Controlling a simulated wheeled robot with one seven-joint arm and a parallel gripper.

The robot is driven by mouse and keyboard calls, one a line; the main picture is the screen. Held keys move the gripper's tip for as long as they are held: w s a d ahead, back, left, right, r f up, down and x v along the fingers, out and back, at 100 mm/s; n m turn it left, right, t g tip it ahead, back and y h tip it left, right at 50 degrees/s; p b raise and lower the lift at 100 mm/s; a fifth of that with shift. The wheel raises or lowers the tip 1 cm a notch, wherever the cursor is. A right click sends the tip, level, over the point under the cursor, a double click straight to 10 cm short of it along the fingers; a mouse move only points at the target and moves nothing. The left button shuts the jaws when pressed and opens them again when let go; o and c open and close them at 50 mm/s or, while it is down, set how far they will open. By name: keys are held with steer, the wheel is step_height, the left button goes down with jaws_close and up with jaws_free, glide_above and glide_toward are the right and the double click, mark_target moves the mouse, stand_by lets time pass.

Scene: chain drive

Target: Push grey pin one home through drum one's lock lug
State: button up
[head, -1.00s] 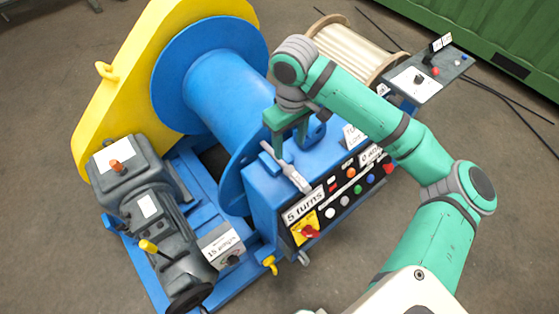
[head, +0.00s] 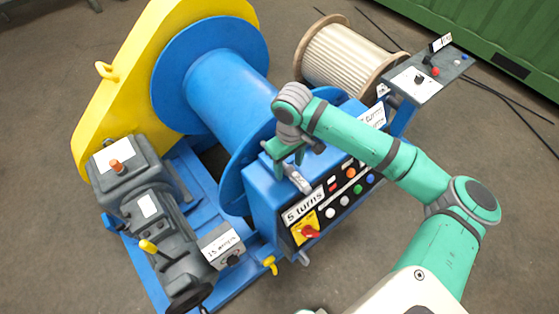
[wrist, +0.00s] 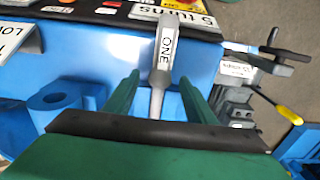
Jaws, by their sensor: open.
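A grey bar labelled ONE, which looks like grey pin one (head: 298,180), lies on top of the blue control box. In the wrist view the grey bar (wrist: 165,55) runs up the picture between my gripper's two green fingers (wrist: 160,90). My gripper (head: 288,162) is open, low over the box top; I cannot tell whether the fingers touch the bar. A blue lug with a round hole (wrist: 52,98) stands left of the fingers in the wrist view; my arm mostly hides that area in the head view. The blue drum (head: 232,95) is behind the box.
The box front carries a "5 turns" label (head: 304,207), a red-and-yellow switch (head: 306,232) and several coloured buttons. A grey motor (head: 150,205) with a yellow lever is at left. A wooden spool (head: 345,62) and a small control panel (head: 425,80) are at the back right.

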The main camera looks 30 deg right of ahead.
jaws_close()
steer(key=shift+r, duration=0.1)
